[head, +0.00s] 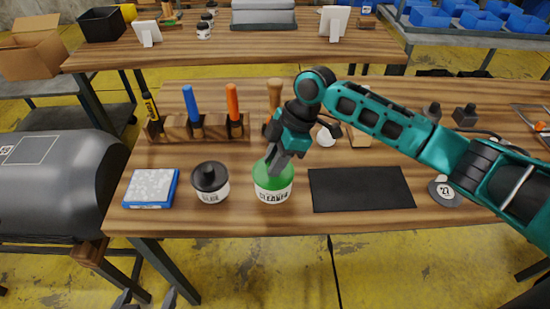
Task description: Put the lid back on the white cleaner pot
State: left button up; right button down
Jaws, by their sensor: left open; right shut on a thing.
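The white cleaner pot (273,195) stands near the front edge of the wooden bench, its label facing me. A green lid (285,178) is at its top, level by the look of it; I cannot tell whether it is fully seated or just above the rim. My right gripper (276,163) reaches down from above and is shut on the lid, hiding the lid's middle. My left gripper (146,297) is open and empty at the bottom edge of the view, below the bench front, with only its fingertips showing.
A glue pot with black lid (210,182) stands left of the cleaner pot, beside a blue-edged pad (151,188). A black mat (361,189) lies to the right. A wooden rack (197,128) with upright tools stands behind. A round tape (445,191) lies far right.

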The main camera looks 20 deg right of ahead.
jog(key=shift+c, duration=1.8)
grip_release()
jog(key=shift+r, duration=3.55)
jog(key=c, duration=1.4)
grip_shut()
